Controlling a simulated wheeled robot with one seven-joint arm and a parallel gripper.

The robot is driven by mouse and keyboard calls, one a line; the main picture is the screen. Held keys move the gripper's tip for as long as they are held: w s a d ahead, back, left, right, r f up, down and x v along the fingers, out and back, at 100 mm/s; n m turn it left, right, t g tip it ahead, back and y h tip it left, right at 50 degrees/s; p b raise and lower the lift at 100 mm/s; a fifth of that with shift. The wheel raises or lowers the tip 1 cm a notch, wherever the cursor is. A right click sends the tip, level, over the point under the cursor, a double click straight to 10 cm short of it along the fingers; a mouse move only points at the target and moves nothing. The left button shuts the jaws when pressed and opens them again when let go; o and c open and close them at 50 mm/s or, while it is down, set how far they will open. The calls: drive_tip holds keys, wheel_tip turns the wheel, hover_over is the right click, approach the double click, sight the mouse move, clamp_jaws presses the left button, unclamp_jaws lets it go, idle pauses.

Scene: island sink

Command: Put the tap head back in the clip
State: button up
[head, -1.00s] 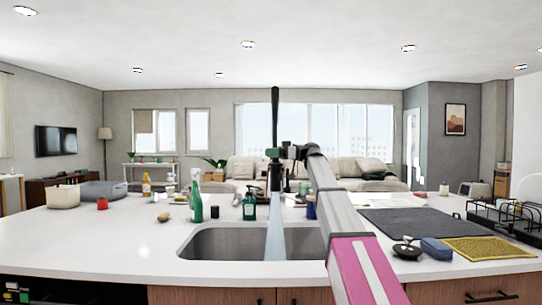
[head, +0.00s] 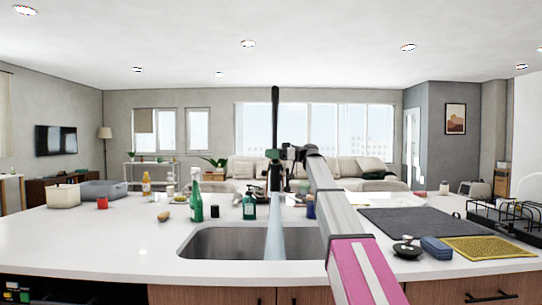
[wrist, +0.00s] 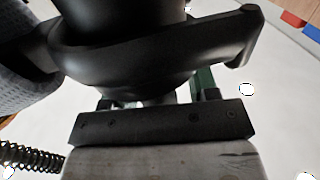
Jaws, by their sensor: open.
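The tall dark tap (head: 275,115) rises behind the sink. My gripper (head: 273,155), with green fingers, is at the tap, at the end of my raised arm. In the wrist view, a black rounded body, apparently the tap head (wrist: 125,20), fills the top centre. A black curved band with an arm reaching right, apparently the clip (wrist: 215,48), crosses in front of it. My open gripper (wrist: 155,95) has its green fingers apart, close below this band and partly hidden. I cannot tell whether the tap head is seated in the clip, or whether a finger touches it.
The sink (head: 225,243) has two basins with a pale strip between. A green spray bottle (head: 196,200) and a soap bottle (head: 249,206) stand left of the tap; a blue bottle (head: 311,207) stands right. A dark mat (head: 410,222) and dish rack (head: 510,212) lie farther right.

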drive_tip(key=shift+d+r, duration=0.1)
drive_tip(key=shift+r, duration=0.05)
drive_tip(key=w+d, duration=0.2)
drive_tip(key=d, duration=0.9)
drive_tip(key=shift+d, duration=0.3)
idle(0.5)
